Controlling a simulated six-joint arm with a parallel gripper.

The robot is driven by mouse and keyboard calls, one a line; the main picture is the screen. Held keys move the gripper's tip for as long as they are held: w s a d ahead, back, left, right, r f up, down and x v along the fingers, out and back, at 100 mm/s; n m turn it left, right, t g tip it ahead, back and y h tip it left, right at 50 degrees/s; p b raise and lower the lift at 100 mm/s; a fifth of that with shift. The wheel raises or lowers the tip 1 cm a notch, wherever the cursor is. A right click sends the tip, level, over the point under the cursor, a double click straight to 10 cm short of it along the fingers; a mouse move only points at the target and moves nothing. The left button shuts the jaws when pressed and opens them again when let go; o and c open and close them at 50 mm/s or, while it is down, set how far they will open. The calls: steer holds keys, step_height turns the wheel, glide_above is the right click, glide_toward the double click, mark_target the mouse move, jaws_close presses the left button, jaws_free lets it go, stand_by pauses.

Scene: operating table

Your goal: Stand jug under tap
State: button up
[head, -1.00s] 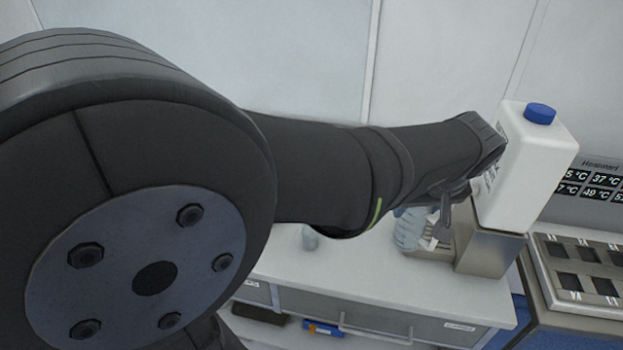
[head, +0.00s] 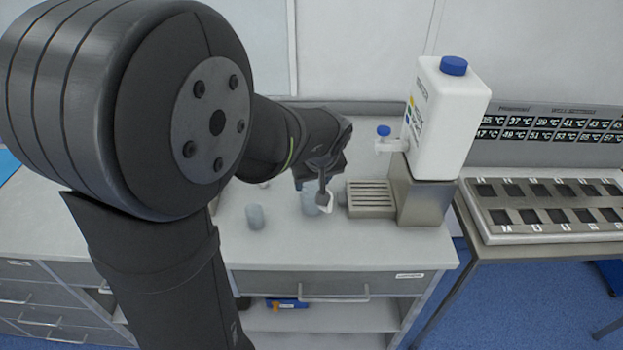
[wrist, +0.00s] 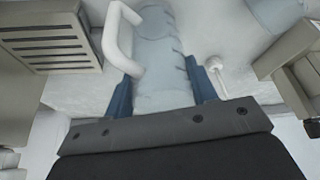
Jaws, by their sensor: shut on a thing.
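The jug (wrist: 158,60) is clear and pale blue with a white handle (wrist: 121,32). My gripper (wrist: 163,92) is shut on it, with one blue finger on each side. In the head view my gripper (head: 322,185) is partly hidden by my arm, and the jug (head: 309,203) shows below it, left of the slatted drip tray (head: 370,193). I cannot tell whether the jug touches the bench. The tap (head: 390,146), with a blue knob, sticks out left from a white container (head: 447,120), above the tray. The jug is not under the tap.
A metal stand (head: 425,203) holds the container. A clear vessel (head: 256,217) stands on the bench left of the jug. A rack with dark wells (head: 540,205) is at the right. The bench front (head: 330,250) is clear.

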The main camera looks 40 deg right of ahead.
steer(key=shift+f, duration=0.2)
steer(key=o, duration=1)
steer(key=shift+r, duration=0.1)
steer(key=v, duration=1.5)
steer(key=shift+w+a+r, duration=0.15)
steer(key=shift+a+r, duration=0.25)
steer(key=shift+r, duration=0.05)
steer(key=shift+a+r, duration=0.1)
steer(key=shift+r, duration=0.45)
steer(key=c, duration=1.1)
